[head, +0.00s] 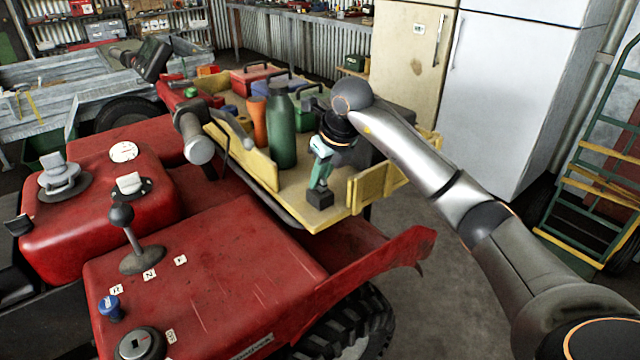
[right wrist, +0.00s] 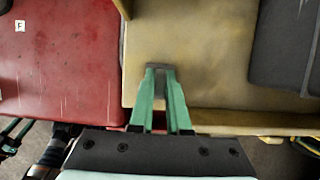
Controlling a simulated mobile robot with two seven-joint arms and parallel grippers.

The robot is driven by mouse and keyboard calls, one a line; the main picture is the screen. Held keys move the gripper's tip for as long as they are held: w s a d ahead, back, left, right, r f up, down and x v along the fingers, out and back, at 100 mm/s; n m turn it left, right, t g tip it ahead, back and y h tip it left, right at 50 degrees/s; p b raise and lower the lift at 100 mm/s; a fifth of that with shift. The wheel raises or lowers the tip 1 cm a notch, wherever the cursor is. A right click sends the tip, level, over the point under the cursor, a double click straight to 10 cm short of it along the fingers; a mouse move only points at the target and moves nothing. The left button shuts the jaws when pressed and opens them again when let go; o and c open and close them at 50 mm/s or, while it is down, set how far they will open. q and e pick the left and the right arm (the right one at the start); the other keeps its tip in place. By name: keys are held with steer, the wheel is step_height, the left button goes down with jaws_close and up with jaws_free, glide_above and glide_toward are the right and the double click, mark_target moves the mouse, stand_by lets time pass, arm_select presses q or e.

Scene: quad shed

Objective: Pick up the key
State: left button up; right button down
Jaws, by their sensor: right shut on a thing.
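My right gripper (head: 322,165) points down over the front right of the yellow rack bed (head: 302,203). Its green fingers also show in the right wrist view (right wrist: 158,72); they are close together at the tips. They are shut on a small dark thing (right wrist: 159,84), mostly hidden between the fingers. I cannot tell whether it is the key, or whether it touches the bed. No key shows clearly elsewhere in either view.
A dark green bottle (head: 281,128) and an orange cup-like thing (head: 257,120) stand left of my right gripper. A red toolbox (head: 250,76) is behind them. The red quad body (head: 205,262) fills the front left. Fridges (head: 515,90) stand behind, and a green hand truck (head: 590,175) at right.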

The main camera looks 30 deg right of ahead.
steer(key=shift+r, duration=0.1)
stand_by(0.5)
steer(key=shift+r, duration=0.55)
step_height(320, 180, up, 2)
steer(key=shift+r, duration=0.2)
steer(key=s+a+r+p, duration=0.1)
steer(key=s+a+r, duration=0.6)
steer(key=s, duration=0.5)
step_height(320, 180, up, 2)
steer(key=shift+a+r, duration=0.2)
steer(key=shift+w+f, duration=0.1)
